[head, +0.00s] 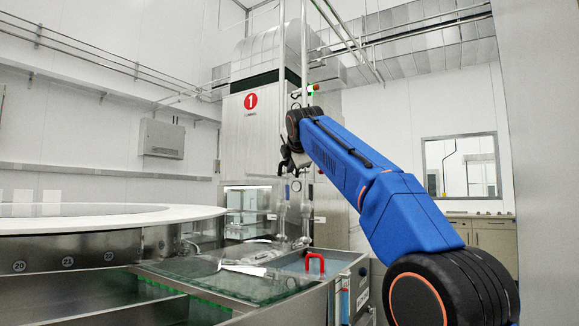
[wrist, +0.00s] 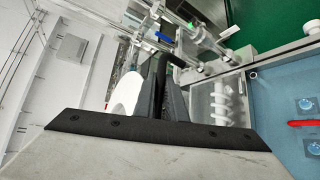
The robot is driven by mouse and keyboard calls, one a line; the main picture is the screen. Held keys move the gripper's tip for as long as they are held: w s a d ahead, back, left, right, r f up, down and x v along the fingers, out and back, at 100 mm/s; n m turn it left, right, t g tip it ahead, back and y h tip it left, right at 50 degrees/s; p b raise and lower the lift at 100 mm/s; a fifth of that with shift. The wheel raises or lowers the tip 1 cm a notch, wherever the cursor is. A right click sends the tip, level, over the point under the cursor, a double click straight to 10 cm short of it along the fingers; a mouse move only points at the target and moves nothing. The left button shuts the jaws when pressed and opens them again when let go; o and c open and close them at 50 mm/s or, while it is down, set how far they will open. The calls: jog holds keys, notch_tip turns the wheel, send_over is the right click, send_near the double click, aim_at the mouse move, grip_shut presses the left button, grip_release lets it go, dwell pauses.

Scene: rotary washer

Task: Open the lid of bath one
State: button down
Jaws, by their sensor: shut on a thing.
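The tall steel unit with a red number 1 sign (head: 251,101) stands at the back centre in the head view. My gripper (head: 290,160) is in front of this unit, at the end of my arm. In the wrist view my gripper's dark fingers (wrist: 166,101) are close together on a dark bar-like handle (wrist: 175,60), which shows just beyond the fingertips. The fingers partly hide the handle. I cannot tell the lid's edges apart from the unit's steel front.
A blue-topped basin with a red handle (head: 316,262) is at the lower centre; the handle also shows in the wrist view (wrist: 305,123). A round white-topped ring (head: 90,218) with numbered sections fills the left. Pipes run overhead.

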jog(key=c, duration=1.8)
grip_release()
jog(key=shift+s, duration=0.1)
jog(key=v, duration=1.7)
jog(key=shift+s, duration=0.15)
